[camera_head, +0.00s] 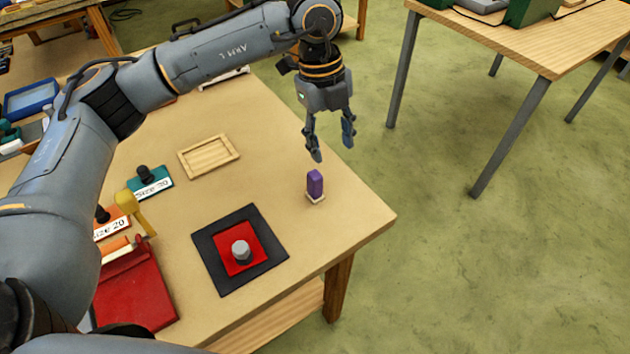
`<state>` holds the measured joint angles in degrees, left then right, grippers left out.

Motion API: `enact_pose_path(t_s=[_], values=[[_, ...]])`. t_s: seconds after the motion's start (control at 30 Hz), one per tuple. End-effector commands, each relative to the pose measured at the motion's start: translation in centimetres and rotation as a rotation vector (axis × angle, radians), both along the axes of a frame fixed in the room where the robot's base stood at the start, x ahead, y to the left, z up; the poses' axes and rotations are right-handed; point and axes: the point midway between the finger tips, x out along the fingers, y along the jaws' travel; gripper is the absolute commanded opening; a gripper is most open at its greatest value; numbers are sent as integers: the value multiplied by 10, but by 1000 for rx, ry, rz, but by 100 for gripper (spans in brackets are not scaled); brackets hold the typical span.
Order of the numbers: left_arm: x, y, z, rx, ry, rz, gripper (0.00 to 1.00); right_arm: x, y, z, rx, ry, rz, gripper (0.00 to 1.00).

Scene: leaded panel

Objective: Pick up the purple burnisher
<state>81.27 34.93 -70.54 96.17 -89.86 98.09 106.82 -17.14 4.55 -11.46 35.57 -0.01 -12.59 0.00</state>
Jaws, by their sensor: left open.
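The purple burnisher (315,182) stands upright near the right edge of the wooden table, with a pale base at its foot. My left gripper (333,152) is open and empty, pointing down. In the picture its fingertips are just above the burnisher and a little to the right of it, apart from it. My right gripper is not in view.
On the table (350,232) are a wooden tray (209,157), a black and red mat (209,250) with a grey knob (240,251), a teal size block (151,183), a yellow piece (137,213) and a red case (137,290). Another table (545,50) stands across the green floor.

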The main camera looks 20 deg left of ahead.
Motion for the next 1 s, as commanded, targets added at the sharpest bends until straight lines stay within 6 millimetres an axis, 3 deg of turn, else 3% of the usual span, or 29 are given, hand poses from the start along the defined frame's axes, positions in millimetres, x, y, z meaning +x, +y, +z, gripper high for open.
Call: enact_pose_path(t_s=[0.03,0.1,0.2,0.6,0.77,1.0], values=[[6,18,4,66,-11,43,51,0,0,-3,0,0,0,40],[10,33,9,125,-18,85,51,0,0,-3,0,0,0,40],[11,43,6,161,-18,113,51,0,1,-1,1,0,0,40],[10,41,-63,159,-15,109,51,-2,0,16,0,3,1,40],[10,41,-74,158,-18,108,51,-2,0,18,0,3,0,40],[4,32,-101,159,-13,107,51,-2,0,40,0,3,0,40]])
